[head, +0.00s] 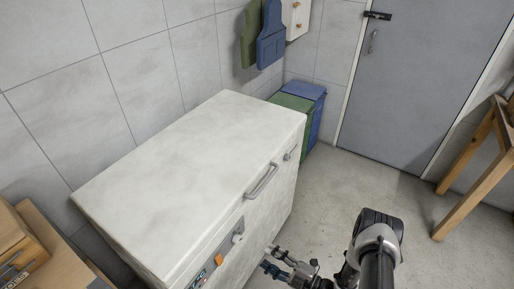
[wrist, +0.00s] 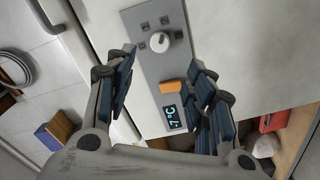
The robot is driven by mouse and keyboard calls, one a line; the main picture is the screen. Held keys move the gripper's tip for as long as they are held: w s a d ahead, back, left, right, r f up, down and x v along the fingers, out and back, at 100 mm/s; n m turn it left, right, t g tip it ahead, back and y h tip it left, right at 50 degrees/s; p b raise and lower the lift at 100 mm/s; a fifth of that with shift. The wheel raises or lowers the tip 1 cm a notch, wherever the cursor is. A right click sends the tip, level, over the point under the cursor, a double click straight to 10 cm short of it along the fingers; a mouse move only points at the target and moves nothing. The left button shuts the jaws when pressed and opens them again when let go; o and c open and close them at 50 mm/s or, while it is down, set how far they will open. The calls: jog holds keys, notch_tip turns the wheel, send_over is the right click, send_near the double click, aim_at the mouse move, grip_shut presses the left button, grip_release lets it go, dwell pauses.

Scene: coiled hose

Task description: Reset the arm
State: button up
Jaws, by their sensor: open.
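My arm reaches in from the lower right in the head view. My gripper (head: 278,266) is beside the front of a white chest freezer (head: 190,155), near its control panel. In the wrist view my gripper (wrist: 162,66) has its two blue-padded fingers spread apart with nothing between them. The grey control panel (wrist: 154,90) shows between the fingers, with a round white knob (wrist: 157,40), an orange switch (wrist: 173,86) and a lit display (wrist: 172,116) reading about -7 °C. I cannot tell whether a finger touches the panel.
The freezer has a lid handle (head: 262,181). Green (head: 290,103) and blue (head: 313,96) bins stand behind it. A grey door (head: 425,80) is at the back and a wooden stand (head: 475,170) at right. Floor between is clear. A wooden box (head: 18,250) is at lower left.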

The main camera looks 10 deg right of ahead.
jog(key=shift+r, duration=0.1)
jog(key=s+a+r+n+g+h, duration=0.15)
jog(key=r+n+g, duration=0.55)
jog(key=r+n, duration=0.7)
jog(key=s+a+r+n+g+h, duration=0.1)
jog(key=s+a+r+n+g, duration=0.15)
jog(key=r+n+g, duration=0.75)
jog(key=s+d+r+n+t+h, duration=0.4)
jog(key=s+r+n+t+h, duration=0.1)
jog(key=r+n, duration=0.5)
jog(key=s+d+r+n+t+h, duration=0.4)
jog(key=s+r+n, duration=0.5)
jog(key=n, duration=0.6)
jog(key=shift+s+d+r+n+t+h, duration=0.15)
jog(key=shift+d+r+n+t+h, duration=0.2)
jog(key=shift+r+t+h, duration=0.65)
jog(key=shift+h, duration=0.35)
